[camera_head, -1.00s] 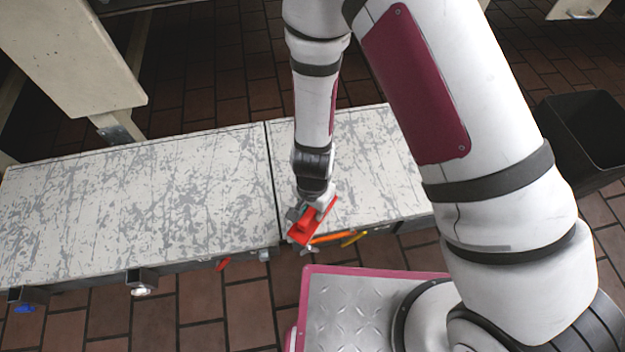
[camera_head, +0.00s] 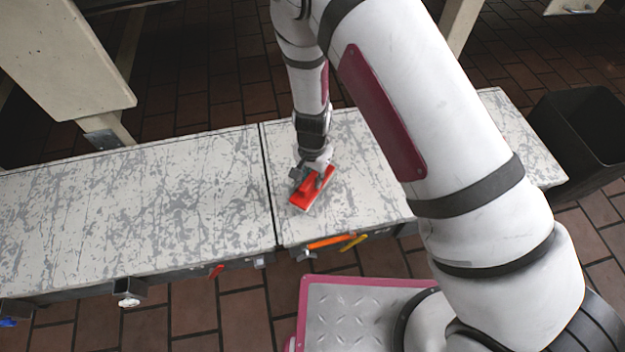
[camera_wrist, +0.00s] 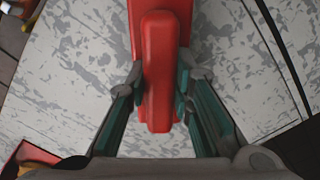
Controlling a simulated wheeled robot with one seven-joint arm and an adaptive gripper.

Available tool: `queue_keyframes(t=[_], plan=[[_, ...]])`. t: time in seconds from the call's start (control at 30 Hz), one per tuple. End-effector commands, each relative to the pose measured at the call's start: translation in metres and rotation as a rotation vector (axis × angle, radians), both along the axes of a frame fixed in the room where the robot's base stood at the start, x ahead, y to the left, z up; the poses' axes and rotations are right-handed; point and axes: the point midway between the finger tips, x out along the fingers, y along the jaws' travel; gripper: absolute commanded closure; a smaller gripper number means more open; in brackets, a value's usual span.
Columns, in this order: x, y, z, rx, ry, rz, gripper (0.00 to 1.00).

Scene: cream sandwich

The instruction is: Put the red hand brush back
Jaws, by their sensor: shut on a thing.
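The red hand brush (camera_head: 309,193) is over the right-hand section of the worn white bench (camera_head: 375,170), near its front edge and right of the seam. My gripper (camera_head: 318,168) is shut on its handle. In the wrist view the red handle (camera_wrist: 160,85) lies between the two teal-padded fingers of my gripper (camera_wrist: 160,88), and the brush's wider red body shows at the top edge. The bristles are hidden below the body. I cannot tell whether the brush touches the bench top or hangs just above it.
An orange-handled tool (camera_head: 331,241) and a yellow one (camera_head: 354,243) hang at the bench's front edge. A small red item (camera_head: 216,271) and a knob (camera_head: 129,300) are further left. A black bin (camera_head: 580,135) stands at the right. The bench's left section (camera_head: 130,210) is clear.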

Motion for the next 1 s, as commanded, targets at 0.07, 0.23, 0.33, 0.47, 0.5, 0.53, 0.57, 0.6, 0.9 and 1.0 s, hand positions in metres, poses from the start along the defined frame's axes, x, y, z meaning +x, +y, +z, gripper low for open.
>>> queue_keyframes(t=[0.07, 0.23, 0.33, 0.47, 0.5, 0.53, 0.57, 0.6, 0.9, 1.0], plan=[[0.0, 0.0, -0.004, 0.001, 0.0, -0.001, 1.0], [0.0, 0.0, -0.003, 0.0, -0.001, -0.001, 1.0], [0.0, 0.0, -0.004, 0.001, 0.0, -0.001, 1.0], [0.0, 0.0, -0.005, 0.001, 0.0, -0.001, 0.63], [0.0, 0.0, -0.005, 0.001, 0.0, -0.001, 0.59], [0.0, 0.0, -0.005, 0.001, 0.0, -0.001, 0.59], [0.0, 0.0, -0.005, 0.001, 0.0, -0.001, 0.59], [0.0, 0.0, -0.005, 0.001, 0.0, -0.001, 0.59], [0.0, 0.001, 0.002, 0.001, -0.002, 0.0, 0.59], [0.0, 0.001, 0.016, 0.001, -0.003, 0.001, 0.59]])
